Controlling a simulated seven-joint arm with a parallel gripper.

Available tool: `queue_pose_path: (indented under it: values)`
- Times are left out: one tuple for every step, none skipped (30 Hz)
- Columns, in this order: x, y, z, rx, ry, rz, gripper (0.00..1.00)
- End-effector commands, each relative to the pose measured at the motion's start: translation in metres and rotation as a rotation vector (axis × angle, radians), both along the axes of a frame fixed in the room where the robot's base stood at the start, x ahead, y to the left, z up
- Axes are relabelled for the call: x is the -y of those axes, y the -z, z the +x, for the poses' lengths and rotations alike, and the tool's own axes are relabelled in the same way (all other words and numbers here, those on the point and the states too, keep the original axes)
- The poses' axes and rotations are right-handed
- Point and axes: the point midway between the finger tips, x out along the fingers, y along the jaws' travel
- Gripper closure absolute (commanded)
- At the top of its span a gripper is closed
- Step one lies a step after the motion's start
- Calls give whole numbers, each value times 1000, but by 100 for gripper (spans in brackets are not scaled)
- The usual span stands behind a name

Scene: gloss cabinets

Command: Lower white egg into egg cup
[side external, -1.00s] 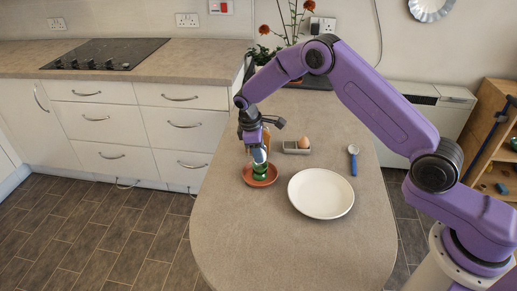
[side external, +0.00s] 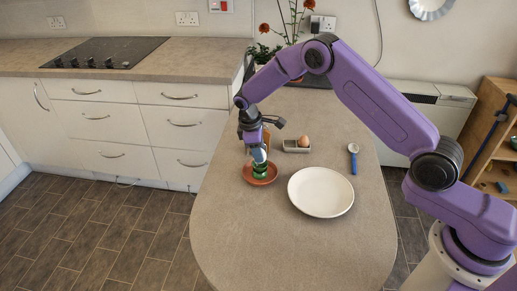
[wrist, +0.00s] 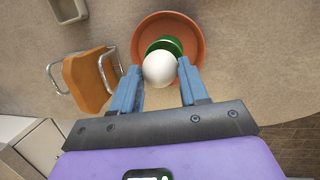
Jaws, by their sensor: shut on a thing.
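The white egg (wrist: 159,69) is between the two blue fingers of my gripper (wrist: 158,82) in the wrist view. My gripper (side external: 258,153) is shut on it, and the egg (side external: 259,156) shows just above the green egg cup (side external: 260,170) in the side view. The green egg cup (wrist: 166,44) stands in a terracotta saucer (wrist: 196,30), partly hidden behind the egg. The saucer (side external: 271,178) rests on the worktop. I cannot tell whether the egg touches the cup's rim.
A white plate (side external: 320,193) lies right of the saucer. A grey tray (side external: 290,146) with a brown egg (side external: 304,141) is behind, and a blue-handled spoon (side external: 353,160) lies right. An orange-brown object (wrist: 89,78) stands close beside my gripper. The worktop's front is clear.

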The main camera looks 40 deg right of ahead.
Motion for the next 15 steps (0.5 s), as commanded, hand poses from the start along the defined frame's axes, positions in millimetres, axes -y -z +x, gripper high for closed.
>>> queue_pose_path:
  values:
    - [0,1,0,0,0,0,68]
    - [0,1,0,0,0,0,68]
    - [0,2,0,0,0,0,68]
    - [0,2,0,0,0,0,68]
    - [0,2,0,0,0,0,68]
    - [0,3,0,0,0,0,68]
    - [0,3,0,0,0,0,68]
    - [0,4,0,0,0,0,68]
    - [0,4,0,-1,0,-1,68]
    - [0,5,0,-1,0,-1,68]
    - [0,5,0,-1,0,-1,68]
    - [0,6,0,-1,0,-1,68]
    - [0,6,0,-1,0,-1,68]
    - [0,6,0,-1,0,-1,68]
    - [0,7,0,-1,0,-1,68]
